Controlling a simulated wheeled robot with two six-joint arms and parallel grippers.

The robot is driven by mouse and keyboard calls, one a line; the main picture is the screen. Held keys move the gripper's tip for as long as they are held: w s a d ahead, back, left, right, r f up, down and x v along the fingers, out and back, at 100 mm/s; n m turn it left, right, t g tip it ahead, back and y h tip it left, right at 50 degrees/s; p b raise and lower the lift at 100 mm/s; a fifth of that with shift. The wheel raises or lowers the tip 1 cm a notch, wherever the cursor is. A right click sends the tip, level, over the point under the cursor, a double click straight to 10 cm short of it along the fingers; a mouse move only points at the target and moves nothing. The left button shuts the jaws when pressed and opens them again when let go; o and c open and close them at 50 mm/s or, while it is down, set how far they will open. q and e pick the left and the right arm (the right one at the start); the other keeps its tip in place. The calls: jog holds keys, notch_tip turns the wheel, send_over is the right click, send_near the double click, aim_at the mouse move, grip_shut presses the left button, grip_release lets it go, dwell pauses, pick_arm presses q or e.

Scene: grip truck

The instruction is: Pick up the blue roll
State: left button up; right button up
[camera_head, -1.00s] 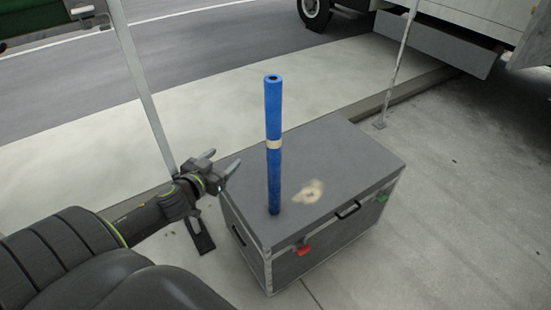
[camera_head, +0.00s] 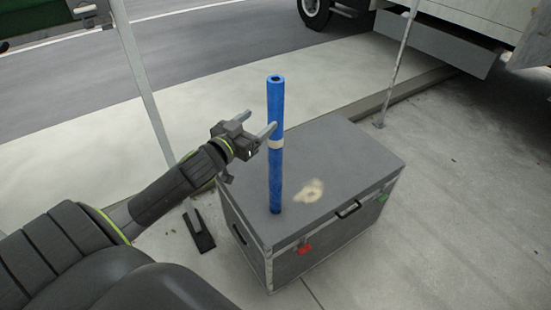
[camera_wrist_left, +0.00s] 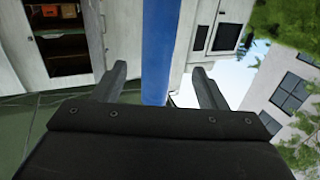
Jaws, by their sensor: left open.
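The blue roll (camera_head: 275,180) stands upright on the grey case (camera_head: 345,180), with a pale band around its middle. My left gripper (camera_head: 258,128) is open beside the roll's left side, at about the height of the band. In the left wrist view, the blue roll (camera_wrist_left: 157,52) runs vertically between the two open fingers of the left gripper (camera_wrist_left: 160,85). It appears ahead of the fingers, with room on both sides. I cannot tell exactly how deep it sits between them. My right gripper is not in view.
A thin metal pole (camera_head: 140,80) rises behind my left arm, and another pole (camera_head: 400,65) stands behind the case. A truck (camera_head: 480,30) is at upper right. Pavement right of the case is clear.

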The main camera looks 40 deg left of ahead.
aim_at(270, 112)
pick_arm(q)
jog(key=w, duration=0.4)
jog(key=shift+w+p, duration=0.3)
jog(key=shift+w, duration=0.1)
jog(key=shift+w+d+r, duration=0.1)
jog(key=shift+w, duration=0.2)
jog(key=w, duration=0.1)
jog(key=w+p, duration=0.1)
jog(key=w, duration=0.1)
jog(key=shift+w+d+r, duration=0.15)
jog(key=shift+d, duration=0.05)
jog(key=shift+w, duration=0.6)
jog(key=shift+c, duration=0.4)
grip_shut()
